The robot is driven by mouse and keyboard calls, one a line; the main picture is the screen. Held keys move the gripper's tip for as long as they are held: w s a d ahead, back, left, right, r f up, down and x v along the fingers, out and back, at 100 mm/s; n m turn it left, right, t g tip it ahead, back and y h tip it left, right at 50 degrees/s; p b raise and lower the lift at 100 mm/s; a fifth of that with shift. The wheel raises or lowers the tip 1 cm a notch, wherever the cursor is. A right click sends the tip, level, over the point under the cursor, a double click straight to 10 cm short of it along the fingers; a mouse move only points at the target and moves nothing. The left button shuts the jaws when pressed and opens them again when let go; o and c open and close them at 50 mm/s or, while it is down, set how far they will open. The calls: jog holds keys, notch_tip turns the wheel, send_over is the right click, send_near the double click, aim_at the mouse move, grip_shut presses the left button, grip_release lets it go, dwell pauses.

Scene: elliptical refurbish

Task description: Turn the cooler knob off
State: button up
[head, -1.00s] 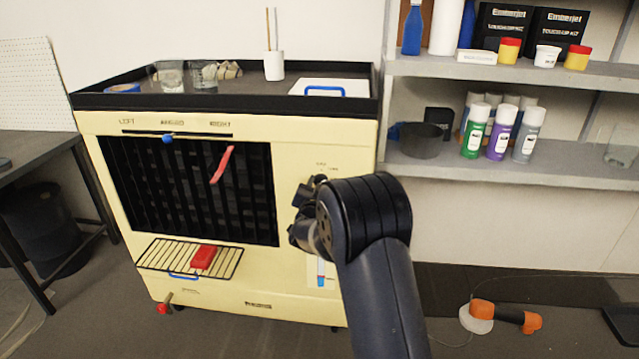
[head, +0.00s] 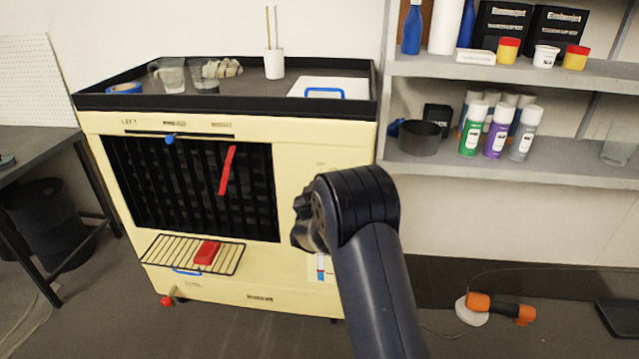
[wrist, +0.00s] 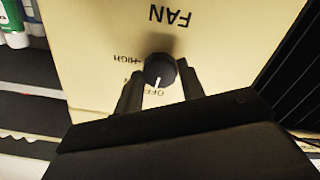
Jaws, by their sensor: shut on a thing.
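The cooler (head: 220,270) is a cream cabinet with a dark louvred front. In the wrist view, its round black knob (wrist: 159,70) sits on the cream panel under the upside-down word FAN. A white pointer line on the knob points down in the picture, towards the letters OFF. HIGH is printed beside the knob. My gripper (wrist: 158,88) has one dark finger on each side of the knob and is shut on it. In the head view my arm hides the knob and the fingers.
A wire rack (head: 192,254) with a red block (head: 207,252) juts from the cooler's front. A red-ended handle (head: 167,300) sticks out low down. Shelves (head: 480,165) with spray cans stand to the right. An orange tool (head: 500,308) lies on the floor at right.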

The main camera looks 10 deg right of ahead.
jog(key=shift+n, duration=0.5)
jog(key=o, duration=1)
jog(key=v, duration=1)
jog(key=shift+s+a, duration=0.1)
jog(key=shift+s, duration=0.3)
